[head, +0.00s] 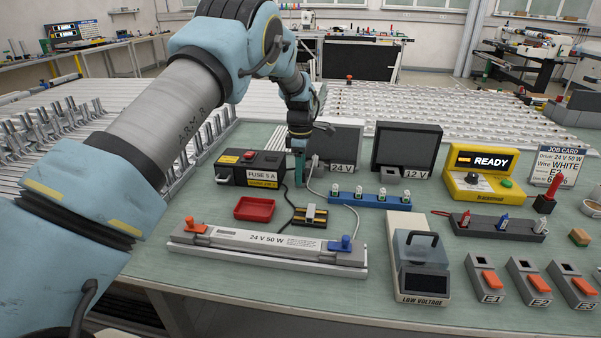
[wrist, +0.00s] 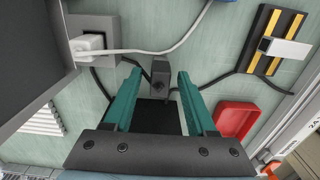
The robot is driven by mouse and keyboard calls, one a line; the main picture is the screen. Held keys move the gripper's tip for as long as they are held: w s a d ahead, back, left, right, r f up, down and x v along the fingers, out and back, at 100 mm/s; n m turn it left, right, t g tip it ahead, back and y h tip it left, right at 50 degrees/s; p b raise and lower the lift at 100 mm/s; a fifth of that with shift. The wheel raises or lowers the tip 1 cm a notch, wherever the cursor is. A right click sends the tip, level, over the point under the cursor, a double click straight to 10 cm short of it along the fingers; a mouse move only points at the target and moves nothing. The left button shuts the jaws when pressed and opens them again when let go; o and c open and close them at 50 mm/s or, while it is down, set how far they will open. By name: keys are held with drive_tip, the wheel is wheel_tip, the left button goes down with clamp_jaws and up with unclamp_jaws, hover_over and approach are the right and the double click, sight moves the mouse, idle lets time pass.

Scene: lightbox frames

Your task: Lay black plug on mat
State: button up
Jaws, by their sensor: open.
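In the head view the plug is not clearly visible behind the fingers.
A white plug (wrist: 90,43) with white cable sits in a grey socket beside the 24 V screen (head: 340,140). The red tray (head: 254,208) and the long 24 V 50 W driver (head: 270,243) lie in front. A blue terminal strip (head: 370,199) stands right.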

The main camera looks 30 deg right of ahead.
wheel_tip(320, 180, up, 12)
drive_tip(key=b, duration=0.3)
drive_tip(key=shift+a, duration=0.1)
drive_tip(key=w+a+r+m, duration=0.1)
drive_tip(key=w+a+m, duration=0.15)
drive_tip(key=a, duration=1.15)
drive_tip(key=w+a+m, duration=0.2)
drive_tip(key=w+a, duration=0.1)
drive_tip(key=a, duration=1)
drive_tip(key=s+a+f+m, duration=0.1)
drive_tip(key=s+a+m, duration=0.2)
drive_tip(key=s+a, duration=0.5)
drive_tip(key=s+a+f+m+t, duration=0.1)
drive_tip(key=s+a+f+m, duration=0.1)
drive_tip(key=s+a, duration=0.7)
drive_tip(key=a+m, duration=0.1)
drive_tip(key=a, duration=0.5)
drive_tip(key=shift+f+t, duration=0.2)
drive_tip(key=shift+t, duration=0.1)
